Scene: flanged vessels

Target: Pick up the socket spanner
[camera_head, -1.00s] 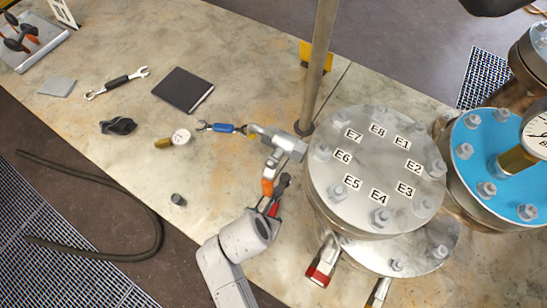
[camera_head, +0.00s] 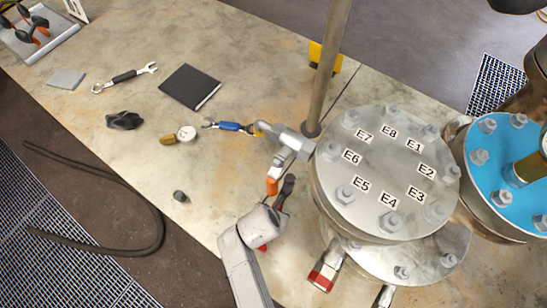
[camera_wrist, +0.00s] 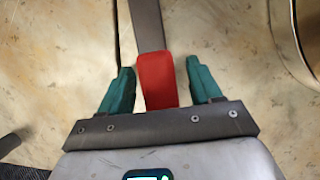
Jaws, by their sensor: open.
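A tool with a red grip (camera_wrist: 157,80) and a flat grey shaft (camera_wrist: 148,25), which I take for the socket spanner, lies on the table in the wrist view. My gripper (camera_wrist: 160,67) is open, with one teal finger on each side of the red grip and a gap on both sides. In the head view the tool's dark upper part (camera_head: 287,186) shows just beyond my wrist, which covers most of the rest. My fingers are hidden there.
A grey tool with an orange end (camera_head: 272,186) lies close by. The flanged vessel (camera_head: 385,190) stands just right of my arm, with a post (camera_head: 327,65) behind it.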

